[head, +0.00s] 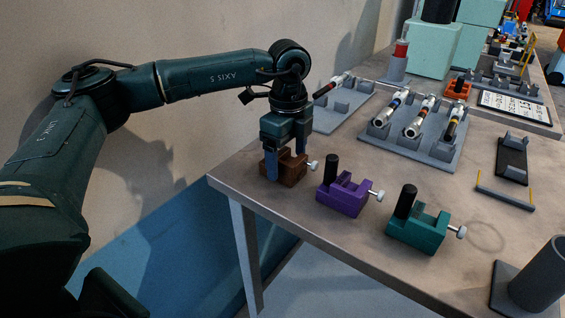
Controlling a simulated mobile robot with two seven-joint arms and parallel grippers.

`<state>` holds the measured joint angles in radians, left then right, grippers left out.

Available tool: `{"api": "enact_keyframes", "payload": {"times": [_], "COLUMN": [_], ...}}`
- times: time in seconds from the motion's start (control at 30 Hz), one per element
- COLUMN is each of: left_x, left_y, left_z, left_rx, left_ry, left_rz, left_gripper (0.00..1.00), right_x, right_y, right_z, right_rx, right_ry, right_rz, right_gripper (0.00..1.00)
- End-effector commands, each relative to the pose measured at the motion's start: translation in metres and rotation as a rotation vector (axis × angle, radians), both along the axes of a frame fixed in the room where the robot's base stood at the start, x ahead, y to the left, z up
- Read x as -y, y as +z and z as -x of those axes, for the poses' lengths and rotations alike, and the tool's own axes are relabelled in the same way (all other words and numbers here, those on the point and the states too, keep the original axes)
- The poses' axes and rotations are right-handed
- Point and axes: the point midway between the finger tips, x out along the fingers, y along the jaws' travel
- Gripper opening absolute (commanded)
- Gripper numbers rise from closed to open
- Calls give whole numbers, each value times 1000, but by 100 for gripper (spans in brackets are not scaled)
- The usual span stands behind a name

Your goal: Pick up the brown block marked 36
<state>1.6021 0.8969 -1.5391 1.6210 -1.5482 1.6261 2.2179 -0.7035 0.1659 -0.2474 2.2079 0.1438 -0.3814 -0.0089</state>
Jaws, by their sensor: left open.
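The brown block (292,171) stands on the table near its left front corner, with a pale screw knob on its right side. The number on it cannot be read at this size. My left gripper (284,170) is directly over the block, pointing down, with its blue fingers lowered around the block's upper part. The jaws are open, and one finger shows in front of the block's left part. Part of the block is hidden behind the gripper. My right gripper is not in view.
A purple block (345,198) and a teal block (417,229), each with a black post, stand to the right along the table edge (330,240). Grey racks with cylindrical tools (412,128) stand behind. A grey tube holder (537,275) is at the lower right.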

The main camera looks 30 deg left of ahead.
Motion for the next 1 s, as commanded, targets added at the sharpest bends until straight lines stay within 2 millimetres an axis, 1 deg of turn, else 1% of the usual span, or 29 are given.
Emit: {"api": "enact_keyframes", "payload": {"times": [0.1, 0.3, 0.9, 0.93, 1.0], "left_x": [0, 0, 0, 0, 0], "left_y": [-7, -7, -6, -6, -6], "left_z": [0, 0, 0, 0, 0], "left_rx": [-1, 0, 0, 0, 1], "left_ry": [0, 0, 1, 1, 1], "left_rz": [0, 0, 0, 0, 0], "left_gripper": [80, 79, 30, 28, 28], "right_x": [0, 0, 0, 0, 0], "right_y": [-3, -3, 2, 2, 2], "right_z": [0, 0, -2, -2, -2], "right_rx": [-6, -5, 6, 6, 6], "right_ry": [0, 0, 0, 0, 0], "right_rz": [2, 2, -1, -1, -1], "right_gripper": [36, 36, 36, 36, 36]}}
